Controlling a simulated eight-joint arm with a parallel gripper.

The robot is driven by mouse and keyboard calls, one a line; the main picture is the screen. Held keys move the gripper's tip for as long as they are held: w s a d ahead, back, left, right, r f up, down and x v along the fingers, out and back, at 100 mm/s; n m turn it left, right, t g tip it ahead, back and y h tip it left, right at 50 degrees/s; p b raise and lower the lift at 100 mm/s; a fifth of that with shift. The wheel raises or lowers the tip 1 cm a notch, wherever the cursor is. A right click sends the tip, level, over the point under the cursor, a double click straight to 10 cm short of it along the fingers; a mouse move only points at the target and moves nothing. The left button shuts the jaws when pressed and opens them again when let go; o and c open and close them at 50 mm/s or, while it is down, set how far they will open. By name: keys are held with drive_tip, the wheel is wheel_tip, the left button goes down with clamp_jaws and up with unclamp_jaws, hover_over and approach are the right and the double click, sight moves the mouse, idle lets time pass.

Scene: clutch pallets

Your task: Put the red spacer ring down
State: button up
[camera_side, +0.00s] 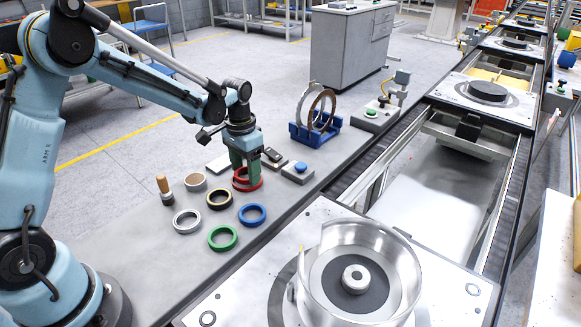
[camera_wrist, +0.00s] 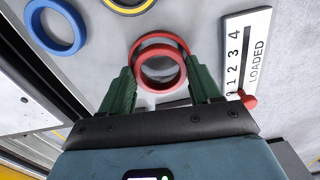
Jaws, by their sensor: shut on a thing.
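My gripper (camera_side: 245,170) has green fingers pointing down at the grey bench, and is shut on a red spacer ring (camera_side: 248,187). In the wrist view my gripper (camera_wrist: 161,72) has one finger on each side of the red ring (camera_wrist: 162,87). A second red arc (camera_wrist: 160,36) shows behind it, seemingly another red ring underneath. The fingers partly hide the rings in the side view. I cannot tell whether the held ring touches what is below it.
A blue stand (camera_side: 315,130) with upright rings is behind right. A "LOADED" counter plate (camera_wrist: 247,50) lies close right in the wrist view.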

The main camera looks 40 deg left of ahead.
drive_tip(key=shift+f, duration=0.5)
drive_tip(key=shift+f, duration=0.15)
drive_tip(key=o, duration=1.1)
wheel_tip(320, 180, up, 13)
drive_tip(key=shift+f, duration=0.1)
drive_tip(key=shift+s+d+r+n+t, duration=0.15)
drive_tip(key=shift+s+d+t, duration=0.95)
drive_tip(key=shift+s, duration=1.3)
drive_tip(key=shift+s+d+r+n+t, duration=0.1)
drive_tip(key=shift+s+d+n+t, duration=0.15)
drive_tip(key=shift+s+d+t, duration=1.55)
drive_tip(key=shift+s+d+r+n+t, duration=0.15)
drive_tip(key=shift+s+t, duration=0.55)
drive_tip(key=shift+s, duration=2.35)
